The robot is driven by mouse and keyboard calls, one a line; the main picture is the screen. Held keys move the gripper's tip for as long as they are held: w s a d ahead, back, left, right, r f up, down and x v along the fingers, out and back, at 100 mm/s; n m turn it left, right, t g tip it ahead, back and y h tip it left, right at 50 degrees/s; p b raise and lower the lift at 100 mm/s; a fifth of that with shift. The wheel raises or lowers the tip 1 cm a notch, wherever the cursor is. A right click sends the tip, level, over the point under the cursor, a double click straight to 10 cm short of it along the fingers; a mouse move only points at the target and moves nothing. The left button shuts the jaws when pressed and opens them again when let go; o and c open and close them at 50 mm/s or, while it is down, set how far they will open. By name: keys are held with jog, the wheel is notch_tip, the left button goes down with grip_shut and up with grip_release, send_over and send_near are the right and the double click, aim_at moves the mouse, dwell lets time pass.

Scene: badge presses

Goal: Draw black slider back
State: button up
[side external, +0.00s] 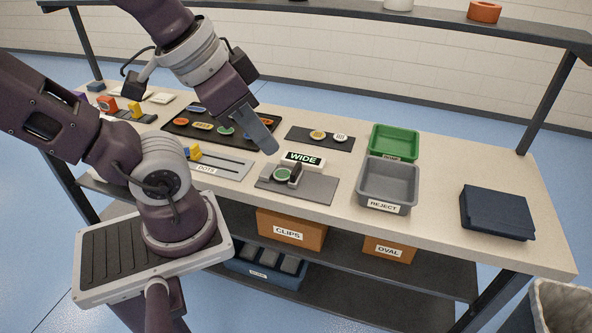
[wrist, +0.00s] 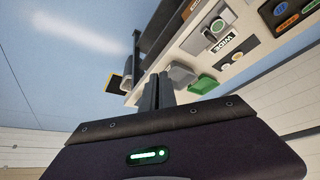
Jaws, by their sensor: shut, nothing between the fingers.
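The press labelled WIDE (side external: 303,159) stands mid-table on a grey base plate (side external: 318,189), with a round green badge (side external: 282,174) on it. A small upright black slider (side external: 296,173) is just right of the badge. The press also shows near the top of the wrist view, with its green badge (wrist: 217,26) and inverted label (wrist: 227,44); the slider is too small there to tell clearly. My gripper (side external: 269,147) is shut and empty, in the air above and left of the press, apart from it. Its fingers show in the wrist view (wrist: 158,92).
A second press labelled DOTS (side external: 207,169) stands left. Badges lie on dark mats (side external: 346,146) behind. A shelf (side external: 330,17) runs overhead at the back.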

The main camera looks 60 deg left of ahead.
jog(key=o, duration=0.6)
jog(key=w+a+n, duration=0.1)
jog(key=w, duration=0.1)
jog(key=w+a+f+n+g, duration=0.1)
jog(key=w, duration=0.1)
jog(key=w+a+f+n+g, duration=0.1)
jog(key=w+a, duration=0.1)
jog(key=w, duration=0.1)
jog(key=shift+f, duration=0.15)
jog(key=n+g, duration=0.4)
jog(key=n, duration=0.2)
send_over(296, 168)
notch_tip(296, 168, down, 14)
jog(key=shift+d+f, duration=0.1)
notch_tip(296, 168, down, 7)
jog(key=shift+r, duration=0.15)
jog(key=shift+f, duration=0.35)
jog(key=shift+c, duration=0.3)
grip_shut()
